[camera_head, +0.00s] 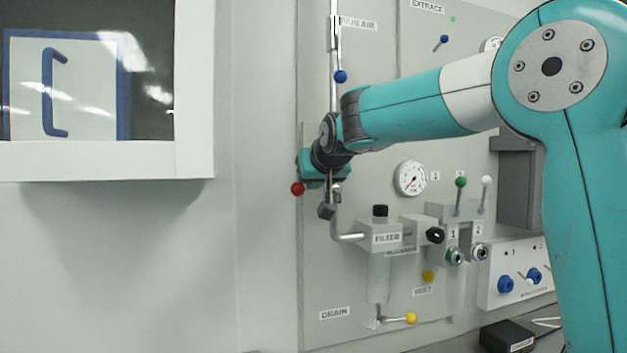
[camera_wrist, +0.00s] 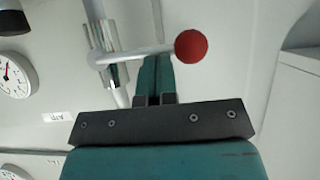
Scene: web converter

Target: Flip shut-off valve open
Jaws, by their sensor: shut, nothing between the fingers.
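A valve lever with a red ball knob (camera_head: 297,189) sticks out sideways from the vertical air pipe (camera_head: 335,222) on the grey panel. In the wrist view its silver lever runs across to the right from the valve body (camera_wrist: 112,68) and ends in the red knob (camera_wrist: 191,46). My gripper (camera_head: 306,170) is at this lever and hides most of the valve in the head view. In the wrist view my gripper's fingers (camera_wrist: 155,72) are shut and empty, their tips beside the lever, left of the knob. I cannot tell whether they touch it.
A blue-knobbed lever (camera_head: 340,76) is higher on the same pipe. A gauge (camera_head: 411,178), the filter unit (camera_head: 380,236) and green- and white-knobbed levers (camera_head: 460,182) are to the right. A yellow-knobbed drain lever (camera_head: 410,318) is low down. A framed window (camera_head: 90,90) juts out at left.

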